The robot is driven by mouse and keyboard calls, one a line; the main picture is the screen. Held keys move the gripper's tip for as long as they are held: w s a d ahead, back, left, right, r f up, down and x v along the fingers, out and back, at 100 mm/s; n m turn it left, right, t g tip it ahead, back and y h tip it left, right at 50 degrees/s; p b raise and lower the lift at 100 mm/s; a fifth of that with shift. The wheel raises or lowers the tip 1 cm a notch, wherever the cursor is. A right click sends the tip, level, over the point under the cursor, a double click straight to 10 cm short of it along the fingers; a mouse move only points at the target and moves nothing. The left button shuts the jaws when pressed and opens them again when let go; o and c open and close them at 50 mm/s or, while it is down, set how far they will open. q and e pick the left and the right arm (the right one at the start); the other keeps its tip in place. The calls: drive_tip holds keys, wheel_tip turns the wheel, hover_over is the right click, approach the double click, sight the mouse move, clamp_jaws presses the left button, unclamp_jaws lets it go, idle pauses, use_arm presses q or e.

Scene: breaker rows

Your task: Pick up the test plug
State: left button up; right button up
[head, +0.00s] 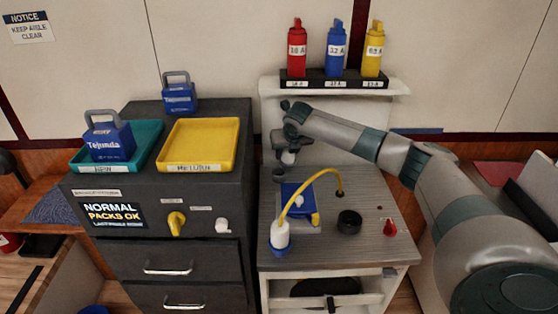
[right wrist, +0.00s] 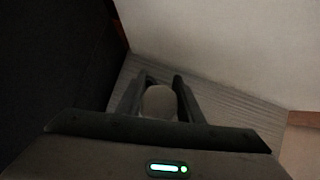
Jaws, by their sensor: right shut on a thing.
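A white plug-like piece (head: 280,236) stands upright in a blue base at the front left of the bench, with a yellow cable (head: 312,180) arching from it to the bench top. My right gripper (head: 287,157) is over the back left of the bench, well behind that white piece. It is shut on a pale rounded thing (head: 289,157), which also shows between the fingers in the right wrist view (right wrist: 159,102). Its lower end is not clear, and I cannot tell whether it is the test plug. My left gripper is not in view.
A blue panel (head: 299,200), a black round knob (head: 349,222) and a red knob (head: 390,227) are on the bench. Red, blue and yellow breakers (head: 336,52) stand on the shelf behind. A dark cabinet at left bears teal (head: 148,136) and yellow (head: 232,150) trays.

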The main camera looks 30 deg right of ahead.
drive_tip(key=s+d+r+b, duration=0.2)
drive_tip(key=s+d+r, duration=0.1)
drive_tip(key=s+r, duration=0.2)
drive_tip(key=s, duration=0.2)
drive_tip(key=shift+s, duration=0.3)
drive_tip(key=shift+r, duration=0.1)
drive_tip(key=shift+r+p, duration=2.1)
drive_tip(key=shift+p, duration=1)
